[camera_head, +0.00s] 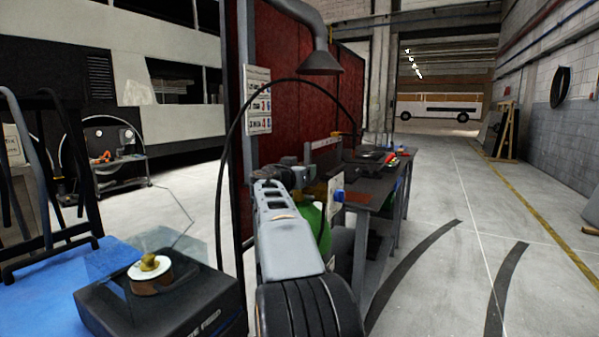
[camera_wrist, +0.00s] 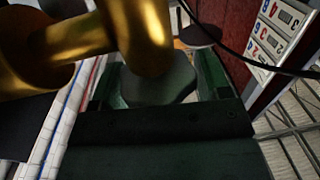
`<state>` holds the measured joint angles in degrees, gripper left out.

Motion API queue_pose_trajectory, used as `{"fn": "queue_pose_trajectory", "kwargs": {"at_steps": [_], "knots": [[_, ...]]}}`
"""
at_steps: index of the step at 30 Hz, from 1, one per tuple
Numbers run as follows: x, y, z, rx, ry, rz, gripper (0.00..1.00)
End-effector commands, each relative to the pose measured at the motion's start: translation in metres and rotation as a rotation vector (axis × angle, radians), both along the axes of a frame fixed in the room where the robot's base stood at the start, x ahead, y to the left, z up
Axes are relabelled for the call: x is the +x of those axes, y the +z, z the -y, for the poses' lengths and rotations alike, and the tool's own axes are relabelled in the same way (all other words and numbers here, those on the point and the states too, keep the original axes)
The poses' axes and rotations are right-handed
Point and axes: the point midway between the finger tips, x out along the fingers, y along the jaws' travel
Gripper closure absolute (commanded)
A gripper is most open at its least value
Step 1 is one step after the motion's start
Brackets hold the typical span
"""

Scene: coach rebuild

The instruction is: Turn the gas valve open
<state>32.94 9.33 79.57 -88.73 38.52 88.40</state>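The green gas cylinder (camera_head: 314,226) stands beside the workbench in the head view, partly hidden behind my arm. In the wrist view its brass valve fitting (camera_wrist: 148,38) fills the upper left. A dark grey-green valve knob (camera_wrist: 160,88) sits under the brass, between the two fingers of my gripper (camera_wrist: 158,85). The fingers stand apart, one on each side of the knob. I cannot tell whether both touch it. In the head view the gripper end (camera_head: 300,172) is small and partly blocked by my arm.
A workbench (camera_head: 375,180) with tools stands just past the cylinder. A black hose (camera_head: 222,150) arches over my gripper, in front of a red screen (camera_head: 285,85). A dark wire feed box (camera_head: 160,300) stands at lower left. The floor to the right is clear.

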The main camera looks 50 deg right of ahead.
Motion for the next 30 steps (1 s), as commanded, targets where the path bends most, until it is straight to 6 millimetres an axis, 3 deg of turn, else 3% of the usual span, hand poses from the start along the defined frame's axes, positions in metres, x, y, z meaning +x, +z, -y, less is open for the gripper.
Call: {"fn": "queue_pose_trajectory", "kwargs": {"at_steps": [5, 15, 20, 30], "knots": [[0.0, -0.001, 0.0, 0.001, -0.001, -0.001, 0.13], [-0.002, -0.001, -0.006, 0.001, 0.0, -0.001, 0.13], [-0.01, -0.002, -0.029, 0.0, 0.002, 0.0, 0.13], [-0.031, -0.001, -0.095, 0.0, 0.003, 0.0, 0.13]]}}
